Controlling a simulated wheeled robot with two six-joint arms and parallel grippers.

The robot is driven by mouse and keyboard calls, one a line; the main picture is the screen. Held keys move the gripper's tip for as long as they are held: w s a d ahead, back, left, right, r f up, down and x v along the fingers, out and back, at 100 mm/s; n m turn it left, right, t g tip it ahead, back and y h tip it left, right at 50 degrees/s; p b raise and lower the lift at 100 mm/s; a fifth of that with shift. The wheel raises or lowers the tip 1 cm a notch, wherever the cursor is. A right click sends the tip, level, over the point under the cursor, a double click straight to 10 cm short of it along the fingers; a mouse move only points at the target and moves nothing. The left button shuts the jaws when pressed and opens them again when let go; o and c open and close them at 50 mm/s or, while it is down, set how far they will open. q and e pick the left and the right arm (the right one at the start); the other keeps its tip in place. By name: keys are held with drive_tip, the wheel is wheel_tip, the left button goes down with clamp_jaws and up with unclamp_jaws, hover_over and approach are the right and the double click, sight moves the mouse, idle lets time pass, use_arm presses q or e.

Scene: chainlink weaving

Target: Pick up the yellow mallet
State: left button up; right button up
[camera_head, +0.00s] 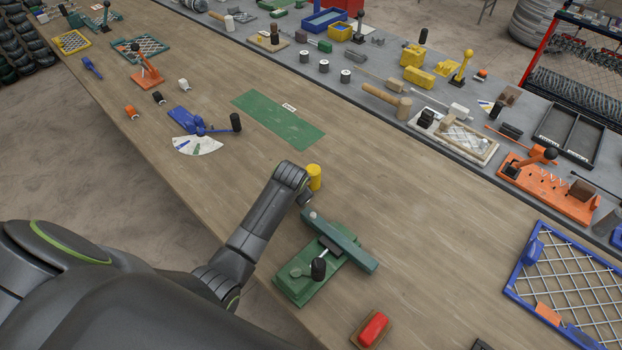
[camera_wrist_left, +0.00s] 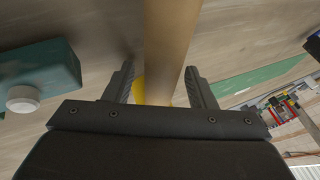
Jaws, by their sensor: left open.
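The yellow mallet (camera_head: 314,177) shows in the head view as a yellow head on the wooden bench, just beyond the end of my left arm. Its handle is not clear there. In the left wrist view its tan handle (camera_wrist_left: 168,45) runs down the middle, with part of the yellow head (camera_wrist_left: 138,88) beside it. My left gripper (camera_wrist_left: 160,82) is open, with one finger on each side of the handle and gaps visible. In the head view the gripper is mostly hidden by my wrist. My right gripper is not in view.
A green bending tool (camera_head: 310,282) with a black-knobbed lever stands close to my left wrist. A green mat (camera_head: 278,121) lies beyond the mallet. A red-topped block (camera_head: 374,329) is near the front edge. The bench (camera_head: 420,210) right of the mallet is clear.

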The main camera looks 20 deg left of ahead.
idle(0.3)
use_arm(q)
clamp_jaws()
idle(0.4)
drive_tip(key=shift+w+r, duration=0.1)
drive_tip(key=shift+r, duration=0.35)
wheel_tip(320, 180, up, 9)
drive_tip(key=shift+r+b, duration=0.15)
drive_tip(key=shift+b, duration=0.6)
